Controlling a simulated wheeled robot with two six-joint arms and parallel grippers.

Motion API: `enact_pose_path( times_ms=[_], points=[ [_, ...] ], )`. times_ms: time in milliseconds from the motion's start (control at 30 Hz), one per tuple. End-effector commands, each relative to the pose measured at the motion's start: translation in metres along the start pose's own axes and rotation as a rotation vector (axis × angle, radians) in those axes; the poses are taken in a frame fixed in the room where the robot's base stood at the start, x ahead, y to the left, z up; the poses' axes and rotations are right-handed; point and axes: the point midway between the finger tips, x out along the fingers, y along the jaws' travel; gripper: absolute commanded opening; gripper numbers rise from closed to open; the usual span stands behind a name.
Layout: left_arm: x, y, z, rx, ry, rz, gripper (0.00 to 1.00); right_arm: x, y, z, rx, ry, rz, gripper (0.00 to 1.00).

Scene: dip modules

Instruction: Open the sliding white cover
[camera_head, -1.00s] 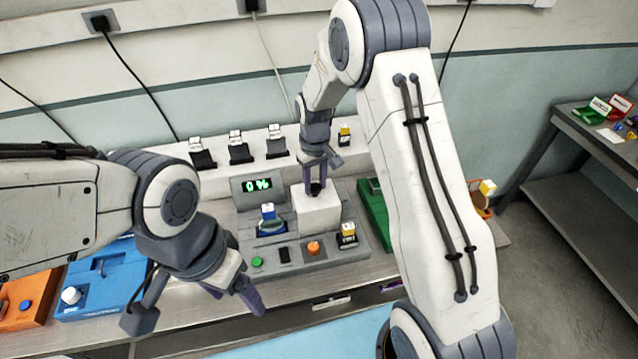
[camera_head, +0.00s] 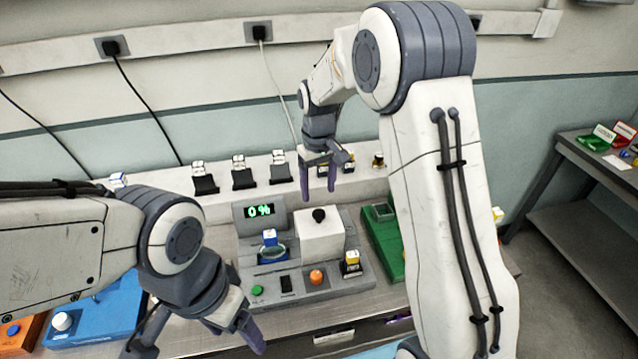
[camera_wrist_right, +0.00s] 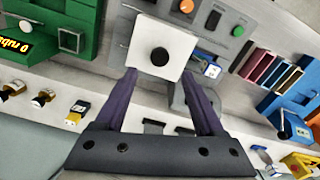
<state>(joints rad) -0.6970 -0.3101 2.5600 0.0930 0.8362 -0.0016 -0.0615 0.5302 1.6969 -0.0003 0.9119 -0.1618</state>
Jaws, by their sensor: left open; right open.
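The white cover (camera_head: 322,238) is a boxy white block with a black knob (camera_head: 319,214) on top, seated on the right part of the grey console (camera_head: 362,280). In the right wrist view the white cover (camera_wrist_right: 142,66) and its knob (camera_wrist_right: 160,56) lie just beyond the fingertips. My right gripper (camera_head: 322,190) is open and empty, above and behind the cover, apart from the knob. It also shows in the right wrist view (camera_wrist_right: 158,84). My left gripper (camera_head: 250,335) is open, low at the front left, away from the cover.
The console carries a "0 %" display (camera_head: 259,211), a blue module (camera_head: 270,247), a green button (camera_head: 257,291) and an orange knob (camera_head: 316,276). A green box (camera_head: 381,240) stands to its right and a blue box (camera_head: 105,312) to its left. Several black holders stand on the back ledge.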

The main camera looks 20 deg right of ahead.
Motion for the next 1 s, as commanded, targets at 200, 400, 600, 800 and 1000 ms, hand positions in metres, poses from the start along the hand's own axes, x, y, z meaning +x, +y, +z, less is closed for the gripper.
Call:
enact_pose_path(
  times_ms=[200, 400, 600, 800, 1000],
  points=[
    [0.008, -0.001, 0.0, -0.002, 0.0, 0.0, 0.74, -0.027, 0.0, 0.0, 0.0, 0.002, 0.0, 0.71],
    [0.008, -0.001, 0.0, -0.002, 0.0, 0.0, 0.74, -0.033, 0.0, 0.0, 0.0, -0.001, 0.0, 0.71],
    [0.008, -0.001, 0.0, -0.002, 0.0, 0.0, 0.74, -0.032, 0.0, 0.0, 0.0, -0.001, 0.0, 0.71],
    [0.011, -0.001, 0.001, -0.002, 0.0, 0.0, 0.74, -0.033, -0.01, 0.005, -0.014, 0.001, -0.002, 0.71],
    [0.032, -0.002, 0.002, -0.002, 0.0, 0.0, 0.74, -0.035, -0.09, 0.066, -0.134, 0.019, -0.022, 0.71]
  ],
)
